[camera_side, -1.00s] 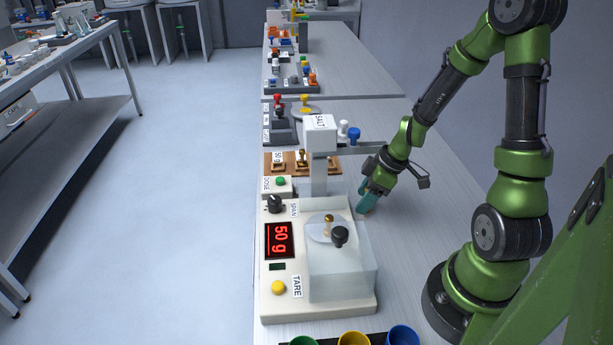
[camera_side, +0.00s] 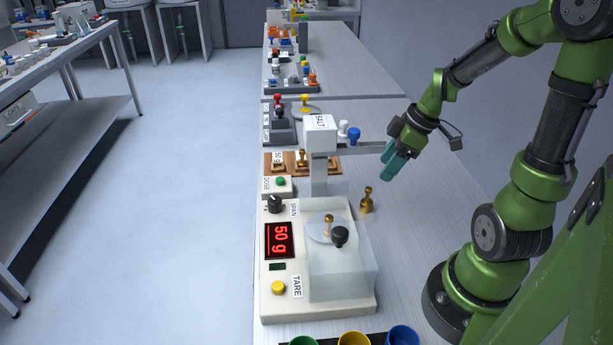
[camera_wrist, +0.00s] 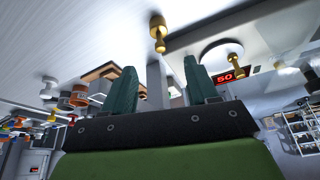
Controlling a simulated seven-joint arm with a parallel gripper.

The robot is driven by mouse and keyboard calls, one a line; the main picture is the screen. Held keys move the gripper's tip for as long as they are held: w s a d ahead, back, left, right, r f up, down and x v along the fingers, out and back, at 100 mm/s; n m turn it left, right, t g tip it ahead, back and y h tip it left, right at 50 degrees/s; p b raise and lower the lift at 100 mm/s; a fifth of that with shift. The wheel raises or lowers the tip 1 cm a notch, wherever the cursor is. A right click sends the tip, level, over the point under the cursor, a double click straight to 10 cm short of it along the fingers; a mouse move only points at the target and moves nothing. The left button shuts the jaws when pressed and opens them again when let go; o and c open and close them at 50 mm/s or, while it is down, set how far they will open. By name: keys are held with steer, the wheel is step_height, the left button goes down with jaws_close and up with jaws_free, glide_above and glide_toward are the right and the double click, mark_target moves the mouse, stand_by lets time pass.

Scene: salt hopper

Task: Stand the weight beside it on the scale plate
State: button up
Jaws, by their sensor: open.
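A brass weight with a knob (camera_side: 366,201) stands upright on the bench just to the right of the scale; it also shows in the wrist view (camera_wrist: 158,32). The scale's red display (camera_side: 279,241) reads 50 g. My gripper (camera_side: 390,168), with teal fingers, is above and to the upper right of the bench weight, apart from it. It is open and empty.
The salt hopper (camera_side: 320,137) rises behind the scale. A wooden weight block (camera_side: 318,170) stands farther back. The bench right of the scale is otherwise clear.

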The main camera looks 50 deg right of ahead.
steer(key=s+a+r+m+t, duration=0.2)
steer(key=a+r+m, duration=0.7)
steer(key=a, duration=0.7)
step_height(320, 180, up, 3)
steer(key=shift+t, duration=0.5)
steer(key=shift+o, duration=0.4)
steer(key=shift+s+a+r+m, duration=0.2)
steer(key=shift+s+a+m, duration=0.1)
steer(key=shift+s, duration=0.05)
steer(key=shift+d, duration=0.1)
